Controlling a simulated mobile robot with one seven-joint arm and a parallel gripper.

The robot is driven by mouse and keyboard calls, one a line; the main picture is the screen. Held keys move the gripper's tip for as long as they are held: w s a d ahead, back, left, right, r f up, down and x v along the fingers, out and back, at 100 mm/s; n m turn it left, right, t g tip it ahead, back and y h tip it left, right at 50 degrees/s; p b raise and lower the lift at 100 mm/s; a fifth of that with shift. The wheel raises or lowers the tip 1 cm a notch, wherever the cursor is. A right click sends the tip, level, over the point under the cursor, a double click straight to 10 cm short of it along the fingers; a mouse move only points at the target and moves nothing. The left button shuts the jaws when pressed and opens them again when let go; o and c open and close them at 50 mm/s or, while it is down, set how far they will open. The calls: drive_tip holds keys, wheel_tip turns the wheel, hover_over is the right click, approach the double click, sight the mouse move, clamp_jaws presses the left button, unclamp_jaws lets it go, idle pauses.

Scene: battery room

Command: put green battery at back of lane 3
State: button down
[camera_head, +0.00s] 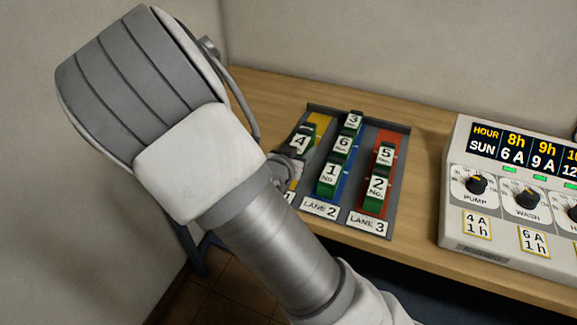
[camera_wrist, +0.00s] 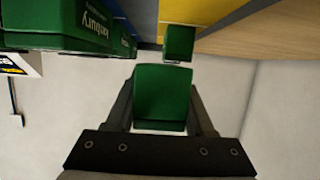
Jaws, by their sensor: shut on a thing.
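In the wrist view, my gripper (camera_wrist: 163,98) is shut on a green battery (camera_wrist: 162,92), with a dark finger on each side. The number on this battery does not show. In the head view, my arm hides most of the gripper near lane 1. The rack (camera_head: 397,190) has a yellow lane, a blue lane 2 and a red lane 3 (camera_head: 370,204). In lane 3, green battery 5 (camera_head: 385,155) is behind battery 2 (camera_head: 377,188). The back end of lane 3 beyond battery 5 is bare. Green battery 4 (camera_head: 300,141) shows at the yellow lane.
Lane 2 holds green batteries 3 (camera_head: 354,119), 6 (camera_head: 343,143) and 1 (camera_head: 331,175) in a row. A control panel with knobs (camera_head: 510,195) stands right of the rack. The wooden table (camera_head: 425,225) is clear between them. A wall is behind.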

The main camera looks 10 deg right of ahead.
drive_tip(key=a, duration=0.1)
drive_tip(key=w+a+f, duration=0.1)
drive_tip(key=shift+a+f, duration=0.3)
drive_tip(key=shift+a, duration=0.05)
drive_tip(key=shift+f+b, duration=0.45)
drive_tip(key=shift+f, duration=1.35)
drive_tip(key=shift+f, duration=0.2)
drive_tip(key=shift+c, duration=1.3)
unclamp_jaws()
drive_tip(key=shift+f+b, duration=0.15)
drive_tip(key=shift+b, duration=0.2)
